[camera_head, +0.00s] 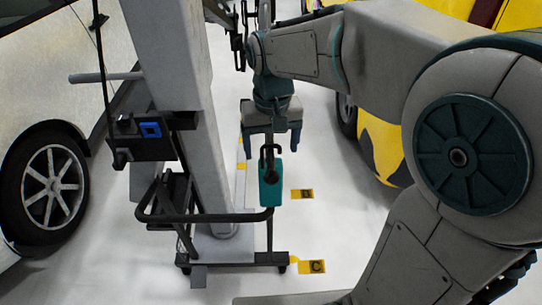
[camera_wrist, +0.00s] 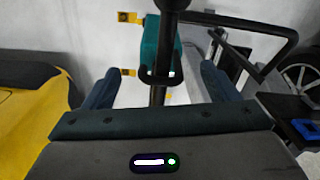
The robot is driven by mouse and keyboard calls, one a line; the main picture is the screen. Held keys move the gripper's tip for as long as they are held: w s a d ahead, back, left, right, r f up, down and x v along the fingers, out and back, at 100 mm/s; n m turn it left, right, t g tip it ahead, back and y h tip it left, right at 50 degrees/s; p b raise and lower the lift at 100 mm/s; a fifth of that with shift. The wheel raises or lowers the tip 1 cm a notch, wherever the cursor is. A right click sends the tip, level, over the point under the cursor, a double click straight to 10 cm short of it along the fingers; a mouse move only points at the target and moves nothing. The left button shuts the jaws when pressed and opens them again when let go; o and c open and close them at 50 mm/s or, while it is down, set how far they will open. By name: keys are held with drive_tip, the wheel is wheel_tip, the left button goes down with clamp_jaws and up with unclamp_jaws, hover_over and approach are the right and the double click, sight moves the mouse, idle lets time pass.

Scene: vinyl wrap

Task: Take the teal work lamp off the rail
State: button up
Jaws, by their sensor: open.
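The teal work lamp (camera_head: 270,183) hangs upright at the right end of the black tube rail (camera_head: 200,217), with a black hook at its top. In the wrist view the lamp (camera_wrist: 162,42) is at the top middle, with its black hook nearest me. My gripper (camera_head: 272,147) is open above the lamp, its two blue fingers on either side of the hook. In the wrist view the gripper (camera_wrist: 160,85) frames the hook with space on both sides. Nothing is held. How the lamp meets the rail is hard to make out.
A grey post (camera_head: 180,100) stands left of the lamp, with a black box (camera_head: 138,138) bearing a blue part. A pale car (camera_head: 50,80) is at the left and a yellow car (camera_head: 382,150) at the right. Yellow floor markers (camera_head: 311,267) lie on the open white floor.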

drive_tip(key=shift+f, duration=2.45)
drive_tip(key=c, duration=1.3)
drive_tip(key=shift+r, duration=0.1)
